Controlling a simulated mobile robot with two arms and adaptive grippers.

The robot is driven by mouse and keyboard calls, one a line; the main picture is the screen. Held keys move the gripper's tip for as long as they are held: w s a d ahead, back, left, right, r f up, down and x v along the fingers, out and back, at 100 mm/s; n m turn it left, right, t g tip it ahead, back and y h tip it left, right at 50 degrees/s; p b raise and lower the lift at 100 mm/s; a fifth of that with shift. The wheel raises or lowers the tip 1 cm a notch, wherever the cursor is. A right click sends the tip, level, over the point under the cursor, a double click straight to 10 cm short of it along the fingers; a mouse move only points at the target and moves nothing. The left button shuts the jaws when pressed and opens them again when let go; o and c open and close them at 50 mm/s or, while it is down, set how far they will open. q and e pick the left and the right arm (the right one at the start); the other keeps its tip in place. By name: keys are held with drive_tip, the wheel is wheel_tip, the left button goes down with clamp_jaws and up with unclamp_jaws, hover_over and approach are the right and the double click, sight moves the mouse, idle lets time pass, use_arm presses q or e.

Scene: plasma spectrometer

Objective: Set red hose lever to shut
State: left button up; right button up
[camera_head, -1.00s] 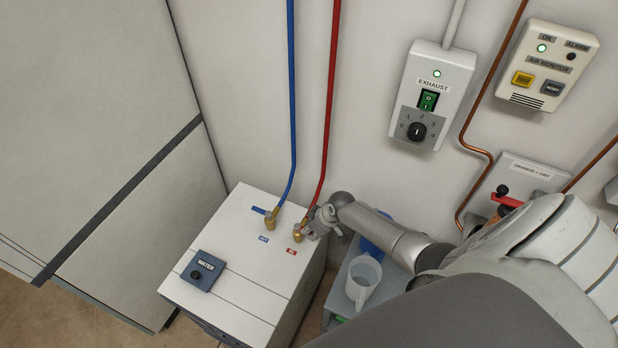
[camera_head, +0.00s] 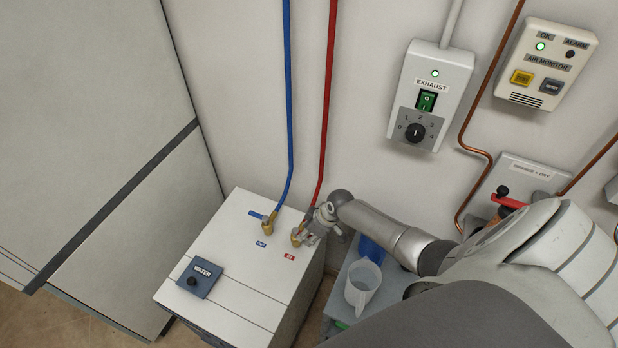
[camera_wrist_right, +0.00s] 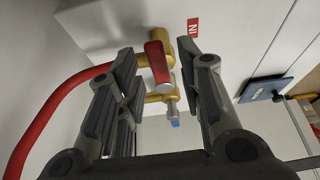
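The red hose (camera_head: 329,100) runs down the wall to a brass valve (camera_head: 296,237) on top of the white water unit (camera_head: 228,242). In the right wrist view, the red lever (camera_wrist_right: 157,62) is on the brass valve, beside a red "IN" label (camera_wrist_right: 193,27). My right gripper (camera_wrist_right: 155,75) is open, with its fingers on either side of the lever and gaps visible between. In the head view my right gripper (camera_head: 308,235) is at the valve and hides the lever. My left gripper is not in view.
The blue hose (camera_head: 288,100) with its blue lever (camera_head: 257,214) stands just left of the red valve. A grey-blue WATER panel (camera_head: 200,277) is on the unit. A jug (camera_head: 362,284) stands to the right, below my arm. The wall is close behind.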

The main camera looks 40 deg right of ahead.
drive_tip(key=shift+s+d, duration=0.1)
drive_tip(key=shift+d, duration=0.05)
drive_tip(key=shift+s+r, duration=0.1)
drive_tip(key=shift+r, duration=0.1)
drive_tip(key=v, duration=1.1)
drive_tip(key=shift+r, duration=0.3)
